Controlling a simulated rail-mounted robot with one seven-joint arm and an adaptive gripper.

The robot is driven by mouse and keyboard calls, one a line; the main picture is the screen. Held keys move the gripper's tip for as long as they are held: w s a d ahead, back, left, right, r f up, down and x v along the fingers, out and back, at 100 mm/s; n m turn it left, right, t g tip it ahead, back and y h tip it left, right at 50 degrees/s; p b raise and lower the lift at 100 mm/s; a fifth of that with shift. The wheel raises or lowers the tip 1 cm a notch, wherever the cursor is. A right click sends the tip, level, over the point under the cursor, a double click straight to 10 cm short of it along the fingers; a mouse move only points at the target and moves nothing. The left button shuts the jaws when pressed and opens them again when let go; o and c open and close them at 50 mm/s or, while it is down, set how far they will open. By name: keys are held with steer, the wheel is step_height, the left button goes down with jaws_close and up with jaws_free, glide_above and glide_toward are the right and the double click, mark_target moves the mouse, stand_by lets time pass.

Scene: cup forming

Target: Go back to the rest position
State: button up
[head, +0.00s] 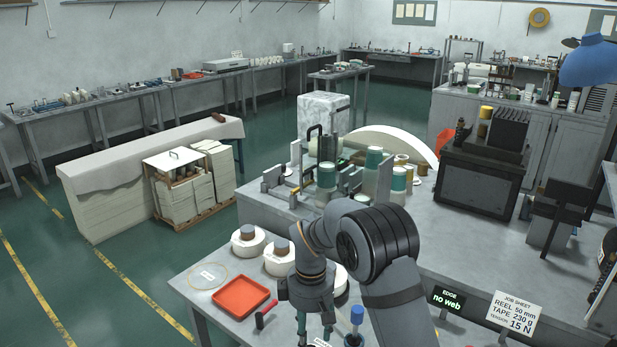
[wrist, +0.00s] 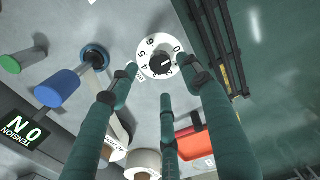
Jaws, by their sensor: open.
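My gripper (head: 314,322) hangs over the near table at the bottom of the head view, with its fingertips near or past the frame's lower edge. In the wrist view my gripper (wrist: 160,80) shows three green fingers spread open, with nothing held between them. A white numbered dial (wrist: 150,50) with a black knob (wrist: 160,65) lies beyond the fingertips. Two fingertips overlap the dial's left and right sides in the picture. I cannot tell whether any finger touches it.
A red tray (head: 240,297) and white reels (head: 248,243) stand left of my arm. A blue-topped post (head: 357,316) stands close to its right. A tension display (wrist: 22,130) reads 0 N. The job sheet (head: 514,312) says 15 N. Green floor (head: 130,250) lies open at left.

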step_height(320, 180, down, 6)
steer(key=shift+r, duration=0.1)
stand_by(0.5)
